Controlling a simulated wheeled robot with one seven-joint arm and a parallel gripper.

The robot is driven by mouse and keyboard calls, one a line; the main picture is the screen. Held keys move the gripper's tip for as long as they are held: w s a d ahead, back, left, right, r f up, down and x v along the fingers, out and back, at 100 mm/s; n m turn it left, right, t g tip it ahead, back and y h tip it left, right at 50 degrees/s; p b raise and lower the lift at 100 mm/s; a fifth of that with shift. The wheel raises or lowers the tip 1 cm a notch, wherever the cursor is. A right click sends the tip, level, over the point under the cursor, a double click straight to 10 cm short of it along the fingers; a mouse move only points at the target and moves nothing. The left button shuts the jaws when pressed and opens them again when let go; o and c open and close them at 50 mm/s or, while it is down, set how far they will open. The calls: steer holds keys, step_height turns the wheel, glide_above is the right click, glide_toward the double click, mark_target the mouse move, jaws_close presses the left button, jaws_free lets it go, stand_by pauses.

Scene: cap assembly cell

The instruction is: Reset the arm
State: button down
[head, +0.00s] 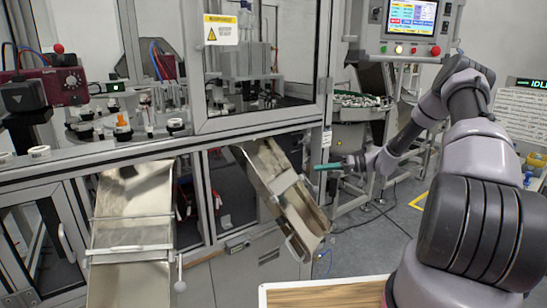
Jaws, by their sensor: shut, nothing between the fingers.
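My arm reaches in from the right of the head view, bent at the elbow, with its forearm pointing left. My gripper (329,167) is at its end, small and dark green, in front of the cell's right side. It is shut and holds nothing. It is in the air near the upper right of the right metal chute (275,180), and I cannot tell how far apart they are.
A glazed machine frame (262,122) fills the left and middle. A left chute (133,210) slopes down from it. A control screen (410,18) stands behind my arm. A wooden-topped surface (325,295) is at the bottom.

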steer(key=s+a+r+m+g+h, duration=0.15)
steer(key=s+r+h, duration=0.35)
steer(key=s+r, duration=0.5)
steer(key=s+a+r+m+g+h, duration=0.1)
steer(key=s+a+r+h, duration=0.25)
steer(key=s+r, duration=0.65)
steer(key=s+d+r+m+t+h, duration=0.2)
steer(key=s+r, duration=0.4)
steer(key=s, duration=0.3)
steer(key=s+d+r+m+t+h, duration=0.2)
steer(key=s+d+r+m+t, duration=0.1)
steer(key=s+r, duration=0.4)
steer(key=shift+s+r+m+t+h, duration=0.25)
steer(key=shift+s+m+t+h, duration=0.1)
steer(key=shift+s+m, duration=0.55)
